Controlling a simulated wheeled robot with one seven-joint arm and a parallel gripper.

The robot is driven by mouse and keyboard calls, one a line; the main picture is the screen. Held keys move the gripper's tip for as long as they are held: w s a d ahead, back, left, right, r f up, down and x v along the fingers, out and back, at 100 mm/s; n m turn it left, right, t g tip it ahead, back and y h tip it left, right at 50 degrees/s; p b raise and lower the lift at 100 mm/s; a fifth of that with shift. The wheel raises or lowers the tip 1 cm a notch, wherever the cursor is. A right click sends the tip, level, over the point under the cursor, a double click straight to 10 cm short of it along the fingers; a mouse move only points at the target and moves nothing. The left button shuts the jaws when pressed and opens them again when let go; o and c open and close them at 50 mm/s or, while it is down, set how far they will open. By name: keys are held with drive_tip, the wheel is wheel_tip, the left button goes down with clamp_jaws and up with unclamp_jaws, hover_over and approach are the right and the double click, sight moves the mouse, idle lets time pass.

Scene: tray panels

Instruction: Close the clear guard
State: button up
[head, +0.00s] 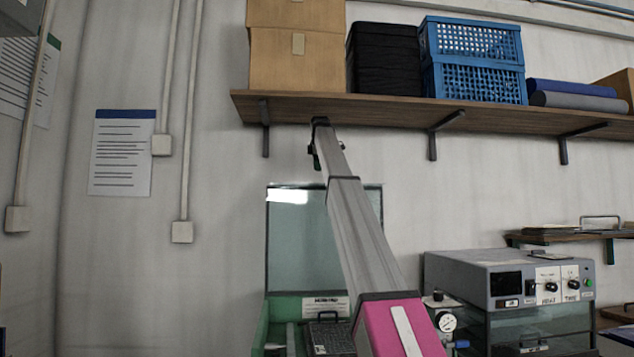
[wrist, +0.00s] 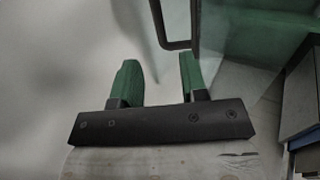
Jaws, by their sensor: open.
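The clear guard (head: 295,235) stands raised, roughly upright, behind a green housing (head: 262,325) in the head view. It is a see-through panel with a dark frame. My arm crosses in front of its right part. My gripper (head: 316,160) is above the guard's top edge, just below the shelf. In the wrist view, my gripper (wrist: 160,75) shows two green fingers apart with nothing between them. A dark bar handle (wrist: 172,44) lies just beyond the fingertips, beside the see-through panel (wrist: 225,30). I see no contact between fingers and handle.
A wooden shelf (head: 375,110) with boxes and blue crates (head: 475,70) hangs close above my gripper. A grey machine (head: 510,275) with knobs stands at the right, a pressure gauge (head: 446,322) beside it. The wall left of the guard is clear apart from conduits and a notice.

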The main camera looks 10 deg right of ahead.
drive_tip(key=x, duration=0.7)
drive_tip(key=shift+f, duration=0.3)
drive_tip(key=shift+w, duration=0.15)
clamp_jaws()
